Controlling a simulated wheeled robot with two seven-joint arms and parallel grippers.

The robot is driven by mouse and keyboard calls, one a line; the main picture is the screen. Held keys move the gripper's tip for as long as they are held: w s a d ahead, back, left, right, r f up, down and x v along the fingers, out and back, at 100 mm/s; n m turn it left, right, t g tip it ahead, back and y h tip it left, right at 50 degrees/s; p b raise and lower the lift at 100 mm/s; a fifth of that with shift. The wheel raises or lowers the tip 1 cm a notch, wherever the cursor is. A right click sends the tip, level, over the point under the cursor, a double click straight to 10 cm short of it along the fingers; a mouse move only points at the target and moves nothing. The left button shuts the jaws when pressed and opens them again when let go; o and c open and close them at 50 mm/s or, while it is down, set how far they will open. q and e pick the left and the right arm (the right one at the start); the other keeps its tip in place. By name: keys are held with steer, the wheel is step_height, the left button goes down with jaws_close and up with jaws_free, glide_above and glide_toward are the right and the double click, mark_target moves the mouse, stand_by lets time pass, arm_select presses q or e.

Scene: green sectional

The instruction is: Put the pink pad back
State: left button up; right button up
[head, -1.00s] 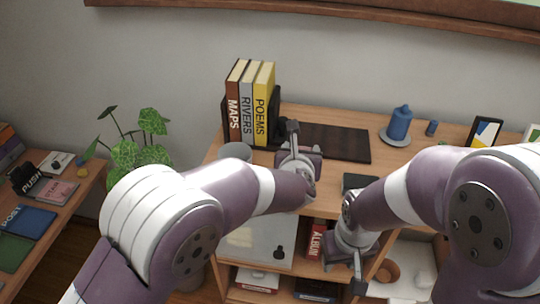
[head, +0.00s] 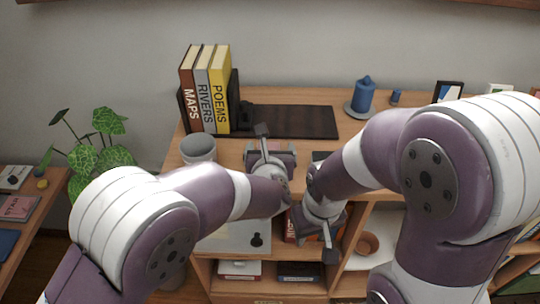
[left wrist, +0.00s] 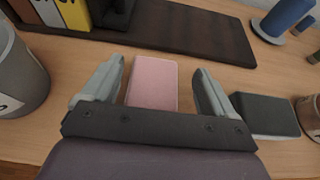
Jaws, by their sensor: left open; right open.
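The pink pad (left wrist: 153,83) lies flat on the wooden shelf top (left wrist: 90,55) in the left wrist view. In the head view my left gripper and arm hide it. My left gripper (head: 268,150) is open just above the shelf top. In the left wrist view its two fingers (left wrist: 157,75) stand on either side of the pad, with a gap on each side. My right gripper (head: 322,237) is open and empty, low in front of the shelf unit.
A grey cup (head: 198,149) stands left of my left gripper, and a dark block (left wrist: 265,114) lies right of it. Behind are a dark board (head: 295,121), upright books (head: 204,90) and a blue candle (head: 363,96) on a saucer. A plant (head: 95,150) stands left.

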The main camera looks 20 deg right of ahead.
arm_select(q)
steer(key=b+v, duration=0.2)
steer(key=v, duration=1)
steer(key=shift+d+f, duration=0.1)
